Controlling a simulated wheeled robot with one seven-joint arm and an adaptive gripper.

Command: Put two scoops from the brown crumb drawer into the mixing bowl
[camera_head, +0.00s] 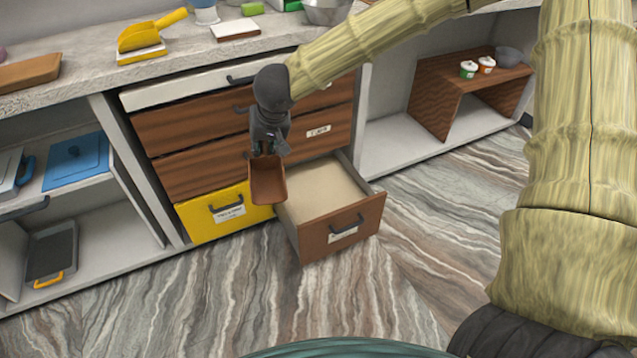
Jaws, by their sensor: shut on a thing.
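My gripper (264,148) is shut on a brown scoop (268,182), which hangs below it with its open side towards me. The scoop's inside looks plain brown; I cannot make out any crumbs in it. A brown-fronted bottom drawer (362,217) is pulled open, with a pale, level fill (318,190) inside. The scoop is just left of this drawer's opening, in front of the cabinet; its exact height above the fill is unclear. A metal bowl (327,12), likely the mixing bowl, stands on the counter at the top edge, partly cut off.
A yellow drawer (212,214) is shut beside the open one, under shut brown drawers (185,175). Shelves flank the cabinet. The marbled floor (240,300) in front is clear.

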